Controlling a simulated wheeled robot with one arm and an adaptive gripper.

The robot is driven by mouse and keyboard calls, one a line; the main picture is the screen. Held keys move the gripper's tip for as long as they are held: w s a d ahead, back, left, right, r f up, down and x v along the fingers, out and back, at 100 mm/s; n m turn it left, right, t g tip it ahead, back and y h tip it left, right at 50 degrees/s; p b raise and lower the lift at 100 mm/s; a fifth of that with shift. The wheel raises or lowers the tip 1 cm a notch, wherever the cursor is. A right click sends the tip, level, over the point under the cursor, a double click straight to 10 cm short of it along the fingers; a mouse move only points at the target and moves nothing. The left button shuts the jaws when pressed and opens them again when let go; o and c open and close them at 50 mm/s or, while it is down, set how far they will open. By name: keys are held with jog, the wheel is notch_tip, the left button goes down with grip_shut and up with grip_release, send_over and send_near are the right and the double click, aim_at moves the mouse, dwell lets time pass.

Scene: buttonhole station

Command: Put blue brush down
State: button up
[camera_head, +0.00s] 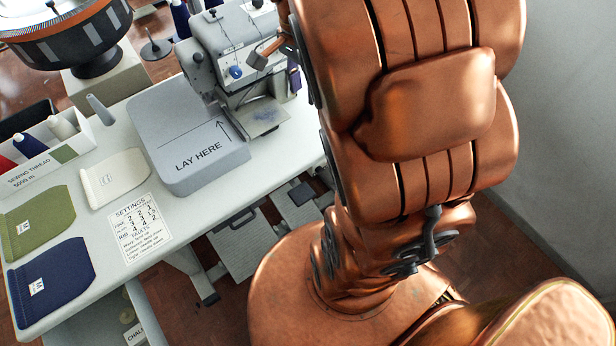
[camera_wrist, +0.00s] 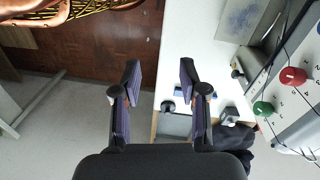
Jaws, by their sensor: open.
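My gripper (camera_wrist: 160,66) is open in the wrist view, its two dark fingers well apart with nothing between them. In the head view my gripper is hidden behind my copper arm, and I cannot make out a brush there.
The sewing machine (camera_head: 225,50) stands behind the grey "LAY HERE" block (camera_head: 165,125). Green (camera_head: 40,220), cream (camera_head: 113,178) and navy (camera_head: 55,285) cloth pieces lie left on the table. Red (camera_wrist: 293,76) and green (camera_wrist: 263,108) knobs show at the wrist view's right.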

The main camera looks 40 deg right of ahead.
jog(key=s+a+f+n, duration=0.1)
jog(key=s+a+n, duration=1.1)
jog(key=s+n, duration=0.4)
jog(key=shift+s+n+g, duration=0.3)
jog(key=shift+s+g, duration=0.1)
jog(key=shift+s, duration=0.15)
jog(key=shift+a, duration=0.15)
